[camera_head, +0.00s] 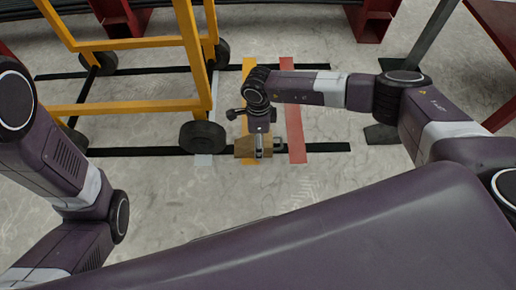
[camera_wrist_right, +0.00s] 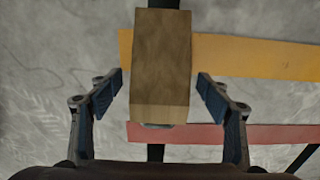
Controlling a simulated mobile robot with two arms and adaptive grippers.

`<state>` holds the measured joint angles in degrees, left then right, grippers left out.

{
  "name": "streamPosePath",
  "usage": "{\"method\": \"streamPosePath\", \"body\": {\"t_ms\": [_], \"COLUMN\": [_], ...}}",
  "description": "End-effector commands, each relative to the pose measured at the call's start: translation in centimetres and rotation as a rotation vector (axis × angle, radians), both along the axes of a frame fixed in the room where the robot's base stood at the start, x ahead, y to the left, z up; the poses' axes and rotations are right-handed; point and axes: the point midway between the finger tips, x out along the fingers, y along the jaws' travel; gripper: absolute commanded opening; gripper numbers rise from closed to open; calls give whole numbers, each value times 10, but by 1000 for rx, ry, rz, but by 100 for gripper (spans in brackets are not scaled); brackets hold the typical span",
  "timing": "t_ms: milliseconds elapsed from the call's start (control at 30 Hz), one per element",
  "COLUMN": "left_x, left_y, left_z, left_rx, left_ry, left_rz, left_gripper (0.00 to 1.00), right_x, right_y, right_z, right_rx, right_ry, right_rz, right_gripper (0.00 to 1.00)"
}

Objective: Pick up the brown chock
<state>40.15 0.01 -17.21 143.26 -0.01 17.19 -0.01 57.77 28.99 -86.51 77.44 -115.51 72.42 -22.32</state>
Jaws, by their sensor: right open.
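The brown chock (camera_head: 243,148) is a wooden block on the floor near a wheel of the yellow cart. In the right wrist view the chock (camera_wrist_right: 161,65) stands between the fingers, with a visible gap on each side. My right gripper (camera_wrist_right: 161,98) is open and its fingers point down around the near part of the chock. In the head view my right gripper (camera_head: 264,152) is over the right part of the chock and hides some of it. My left arm is at the left edge of the head view, but its gripper is out of view.
The yellow cart (camera_head: 195,60) with black wheels (camera_head: 203,137) stands left of the chock. Yellow, red (camera_head: 292,115) and black tape strips mark the floor. A grey post with a foot (camera_head: 383,134) stands to the right. Open floor lies in front of the chock.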

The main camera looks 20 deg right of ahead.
Motion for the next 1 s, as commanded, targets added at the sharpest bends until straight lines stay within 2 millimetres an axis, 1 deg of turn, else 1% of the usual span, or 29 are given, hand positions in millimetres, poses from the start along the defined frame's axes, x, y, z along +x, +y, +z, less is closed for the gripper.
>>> {"method": "streamPosePath", "body": {"t_ms": [33, 267, 700, 733, 1000], "left_x": [0, 0, 0, 0, 0], "left_y": [0, 0, 0, 0, 0], "left_z": [-5, -3, -3, -3, -2], "left_rx": [0, 0, 0, 0, 0], "left_ry": [0, -1, 0, 0, 0], "left_rz": [0, 0, 0, 0, 0], "left_gripper": [68, 68, 68, 68, 68], "right_x": [0, 0, 0, 0, 1], "right_y": [0, 0, 0, 0, 1], "right_z": [-5, -4, -4, -4, -2], "right_rx": [1, 1, 1, 1, 2], "right_ry": [-1, -1, -1, -1, -2], "right_rz": [0, 0, 0, 0, 0], "right_gripper": [71, 71, 23, 20, 20]}}
